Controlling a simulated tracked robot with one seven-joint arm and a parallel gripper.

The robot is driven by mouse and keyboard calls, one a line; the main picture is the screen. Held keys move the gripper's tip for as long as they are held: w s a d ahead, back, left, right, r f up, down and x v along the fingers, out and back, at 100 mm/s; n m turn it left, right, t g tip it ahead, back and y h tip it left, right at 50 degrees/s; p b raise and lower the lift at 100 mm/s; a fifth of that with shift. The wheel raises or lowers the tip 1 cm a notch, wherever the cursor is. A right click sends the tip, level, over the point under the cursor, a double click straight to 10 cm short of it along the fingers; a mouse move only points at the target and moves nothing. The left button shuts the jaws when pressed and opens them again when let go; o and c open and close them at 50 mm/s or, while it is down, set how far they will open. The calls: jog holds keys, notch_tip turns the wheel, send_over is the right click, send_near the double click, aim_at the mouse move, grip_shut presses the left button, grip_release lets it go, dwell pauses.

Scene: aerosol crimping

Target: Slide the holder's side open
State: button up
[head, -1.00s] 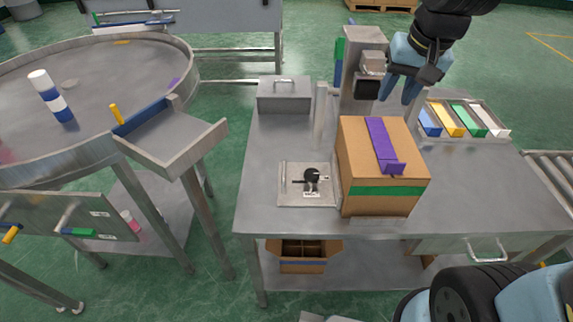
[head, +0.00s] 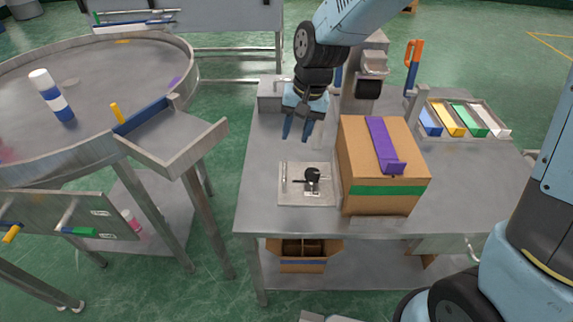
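A small square metal plate (head: 292,197) lies on the workbench, carrying a round black knob (head: 312,175) and a thin rod at its left side; this may be the holder, but I cannot tell for sure. My gripper (head: 296,137) hangs above the bench behind the plate, pointing down. Its two fingers are apart with nothing visible between them. It is clear of the plate, whose whole top shows.
A cardboard box (head: 378,205) with a purple tool (head: 380,140) on top stands right of the plate. Behind are a grey lidded box (head: 269,96) and a metal press (head: 369,62). A tray of coloured pieces (head: 477,132) sits far right. Bench left of the plate is clear.

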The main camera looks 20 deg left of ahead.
aim_at(285, 170)
jog(key=f, duration=0.4)
jog(key=a+f, duration=0.1)
jog(key=f, duration=0.3)
jog(key=a+f, duration=0.1)
jog(key=f, duration=0.3)
jog(key=shift+s+a, duration=0.1)
jog(key=shift+s, duration=0.15)
jog(key=shift+c, duration=0.4)
grip_shut()
